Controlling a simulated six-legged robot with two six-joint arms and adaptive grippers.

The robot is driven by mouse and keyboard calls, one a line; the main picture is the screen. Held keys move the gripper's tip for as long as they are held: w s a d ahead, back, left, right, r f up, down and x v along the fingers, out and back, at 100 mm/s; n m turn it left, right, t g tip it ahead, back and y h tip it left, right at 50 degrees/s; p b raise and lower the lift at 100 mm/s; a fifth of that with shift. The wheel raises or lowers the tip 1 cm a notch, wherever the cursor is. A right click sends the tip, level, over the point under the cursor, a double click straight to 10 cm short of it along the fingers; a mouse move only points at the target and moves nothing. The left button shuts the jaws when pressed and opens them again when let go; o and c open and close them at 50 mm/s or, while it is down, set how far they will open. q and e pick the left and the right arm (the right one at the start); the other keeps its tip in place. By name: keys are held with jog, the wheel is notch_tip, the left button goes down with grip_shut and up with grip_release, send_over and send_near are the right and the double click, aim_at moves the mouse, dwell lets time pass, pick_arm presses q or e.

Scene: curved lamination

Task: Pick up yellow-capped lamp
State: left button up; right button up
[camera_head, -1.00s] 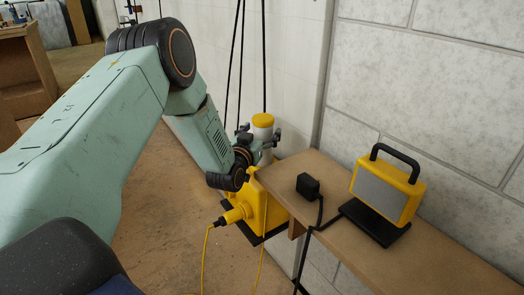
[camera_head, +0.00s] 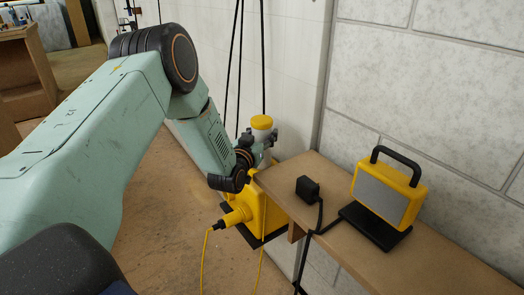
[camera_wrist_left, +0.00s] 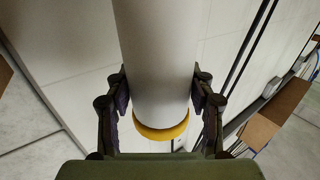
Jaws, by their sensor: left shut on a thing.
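The yellow-capped lamp (camera_head: 262,128) is a pale cylinder with a yellow cap on top, upright beside the wall near the shelf's left end. My left gripper (camera_head: 262,143) is shut on it, just below the cap. In the left wrist view, the lamp's pale body (camera_wrist_left: 158,60) runs between the two fingers of my left gripper (camera_wrist_left: 160,92), which touch its sides. The yellow cap (camera_wrist_left: 162,131) shows at its near end. The lamp's lower part is hidden in the head view by the gripper and the shelf end. My right gripper is not in view.
A wooden shelf (camera_head: 345,242) runs along the wall at right. It carries a yellow work light (camera_head: 388,192) with a black handle and a small black plug (camera_head: 308,188). A yellow box (camera_head: 262,210) with a cable is beside the shelf's left end. Black cables hang along the wall.

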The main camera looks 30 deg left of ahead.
pick_arm(q)
jog(key=shift+w, duration=0.2)
jog(key=shift+c, duration=2.2)
jog(key=shift+s+r, duration=0.1)
jog(key=shift+r, duration=0.15)
grip_shut()
jog(key=shift+f, duration=0.1)
